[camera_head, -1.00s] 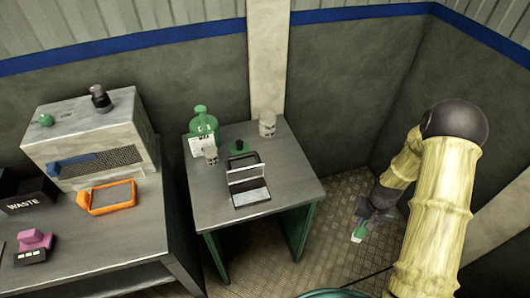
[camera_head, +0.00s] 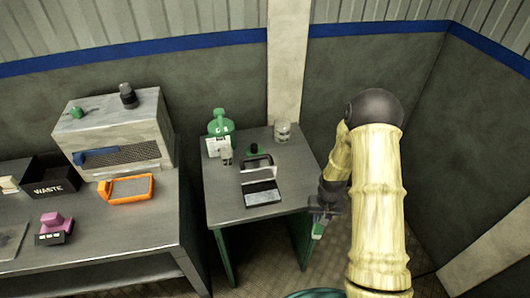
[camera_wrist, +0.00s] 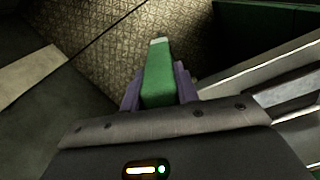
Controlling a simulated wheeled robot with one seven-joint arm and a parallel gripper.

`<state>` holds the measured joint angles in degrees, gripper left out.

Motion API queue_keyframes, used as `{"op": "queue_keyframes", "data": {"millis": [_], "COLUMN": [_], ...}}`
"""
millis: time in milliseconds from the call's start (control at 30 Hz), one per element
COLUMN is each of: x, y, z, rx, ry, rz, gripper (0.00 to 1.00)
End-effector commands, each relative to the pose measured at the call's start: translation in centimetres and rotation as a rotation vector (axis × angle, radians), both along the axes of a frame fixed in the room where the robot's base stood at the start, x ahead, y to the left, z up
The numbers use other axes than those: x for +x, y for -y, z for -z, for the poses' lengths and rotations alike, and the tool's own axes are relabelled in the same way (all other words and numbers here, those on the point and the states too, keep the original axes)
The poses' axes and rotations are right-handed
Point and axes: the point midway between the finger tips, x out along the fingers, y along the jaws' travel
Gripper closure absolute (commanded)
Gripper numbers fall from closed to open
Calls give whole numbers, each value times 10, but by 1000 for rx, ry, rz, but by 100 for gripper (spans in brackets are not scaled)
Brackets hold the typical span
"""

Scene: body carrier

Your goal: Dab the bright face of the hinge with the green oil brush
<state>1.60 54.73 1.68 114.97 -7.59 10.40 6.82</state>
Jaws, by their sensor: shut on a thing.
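The green oil brush (camera_wrist: 157,75) is between the two fingers of my gripper (camera_wrist: 158,98) in the wrist view, its pale tip pointing away. In the head view my gripper (camera_head: 322,213) is shut on the brush (camera_head: 318,230), off the right edge of the small table, with the brush pointing down. The hinge (camera_head: 260,184) appears to be the dark-and-bright folded piece on the small table (camera_head: 225,200). Its bright strip and a grey lower plate face the camera. My gripper is to the right of the hinge and apart from it.
A green container (camera_head: 220,127), a small cup (camera_head: 226,155), a dark-green knobbed item (camera_head: 254,150) and a pale jar (camera_head: 282,131) stand behind the hinge. A left bench holds an orange-framed tray (camera_head: 127,188), a pink item (camera_head: 54,227) and a WASTE bin (camera_head: 52,182). Open floor lies right.

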Motion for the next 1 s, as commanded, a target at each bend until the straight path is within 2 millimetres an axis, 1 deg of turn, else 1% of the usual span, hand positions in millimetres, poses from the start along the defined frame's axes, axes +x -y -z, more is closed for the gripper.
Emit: {"op": "queue_keyframes", "data": {"millis": [467,567,667,800,1000], "x": [0,1,2,2,-2], "y": [1,-2,-11,-34,-62], "z": [0,-5,-22,-57,-97], "rx": [0,-2,-10,-24,-32], "ry": [0,1,1,3,2], "rz": [2,6,27,87,168], "gripper": [100,100,100,100,100]}}
